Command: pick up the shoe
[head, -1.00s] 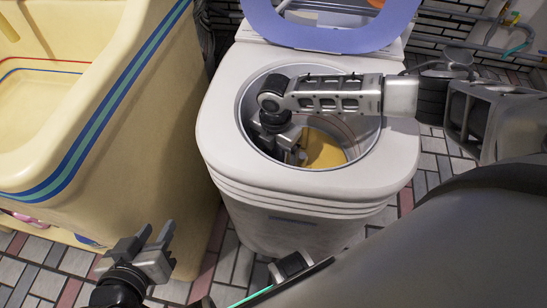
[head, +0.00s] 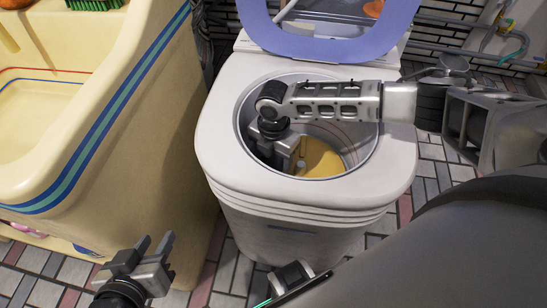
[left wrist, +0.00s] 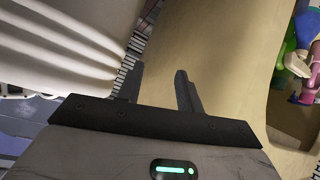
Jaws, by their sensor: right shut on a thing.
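My right gripper (head: 292,158) reaches down through the round opening of the white washing machine (head: 300,205). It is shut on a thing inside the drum. A tan-yellow thing (head: 322,160) lies in the drum right beside its fingers; I cannot tell whether it is the shoe, as the gripper and the rim hide part of it. My left gripper (head: 155,250) is open and empty, low in front of the cream tub and left of the washer. Its two parted fingers (left wrist: 160,85) also show in the left wrist view. No clearly recognisable shoe shows.
The washer's blue-rimmed lid (head: 330,48) stands raised behind the opening. The cream tub (head: 130,150) stands close on the left, with a green brush (head: 95,4) at its back. Several coloured bottles (left wrist: 303,60) show in the left wrist view. Tiled floor (head: 235,270) is free in front.

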